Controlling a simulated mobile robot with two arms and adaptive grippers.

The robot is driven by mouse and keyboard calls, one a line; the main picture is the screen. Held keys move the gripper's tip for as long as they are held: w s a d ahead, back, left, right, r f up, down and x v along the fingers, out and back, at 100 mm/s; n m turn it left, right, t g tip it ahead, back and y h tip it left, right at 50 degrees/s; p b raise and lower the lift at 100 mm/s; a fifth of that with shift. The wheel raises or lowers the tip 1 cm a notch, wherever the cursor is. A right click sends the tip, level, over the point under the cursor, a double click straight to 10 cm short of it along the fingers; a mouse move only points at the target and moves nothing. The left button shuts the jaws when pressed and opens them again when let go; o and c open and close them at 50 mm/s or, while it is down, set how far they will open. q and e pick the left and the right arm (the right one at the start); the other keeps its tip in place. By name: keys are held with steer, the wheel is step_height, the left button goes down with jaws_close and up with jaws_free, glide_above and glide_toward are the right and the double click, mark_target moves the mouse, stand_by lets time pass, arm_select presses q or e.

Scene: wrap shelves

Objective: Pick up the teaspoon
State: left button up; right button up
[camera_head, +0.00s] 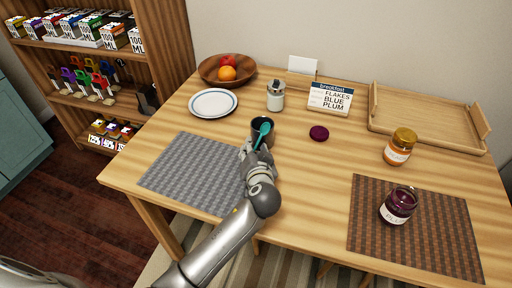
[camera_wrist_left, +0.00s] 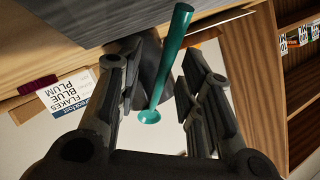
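The teal teaspoon (camera_head: 264,131) leans in a dark cup (camera_head: 256,124) near the middle of the table, with one end sticking up above the rim. My left gripper (camera_head: 252,150) is at the near side of the cup, close to the spoon. In the left wrist view, the teaspoon (camera_wrist_left: 171,58) runs between the two spread fingers of my left gripper (camera_wrist_left: 163,68). The fingers are open, with a visible gap to the spoon. A dark shape behind the spoon looks like the cup, partly hidden by a finger. My right gripper is not in view.
A grey placemat (camera_head: 185,173) lies left of my arm. A white plate (camera_head: 213,103), a fruit bowl (camera_head: 209,73), a lidded jar (camera_head: 275,95) and a breakfast card (camera_head: 330,99) stand behind. Jam jars (camera_head: 398,150), a brown placemat (camera_head: 438,230) and a wooden tray (camera_head: 425,112) are on the right.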

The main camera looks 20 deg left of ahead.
arm_select(q)
jaws_close()
steer(key=shift+r, duration=0.1)
